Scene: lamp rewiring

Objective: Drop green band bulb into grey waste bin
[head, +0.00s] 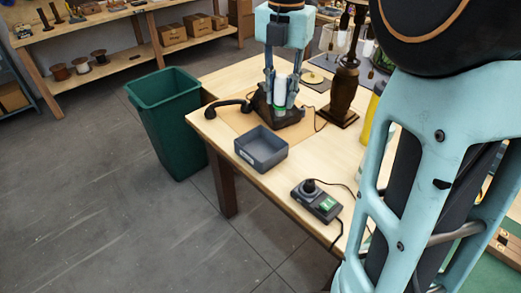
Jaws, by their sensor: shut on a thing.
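My gripper (282,97) points down over the table and is shut on a white bulb with a green band (280,88). The bulb hangs upright between the fingers, its green end low. It is in front of or just above a dark desk object (289,118); whether they touch cannot be told. A grey open bin (247,160) sits at the table's near left edge, nearer the camera than my gripper. It looks empty, though part of its floor is hidden.
A dark green floor bin (172,130) stands left of the table. A dark handset (228,106) lies beside the desk object. A brown lamp base (346,92) stands right of my gripper. A black device with a green screen (317,202) and its cable lie near the front edge.

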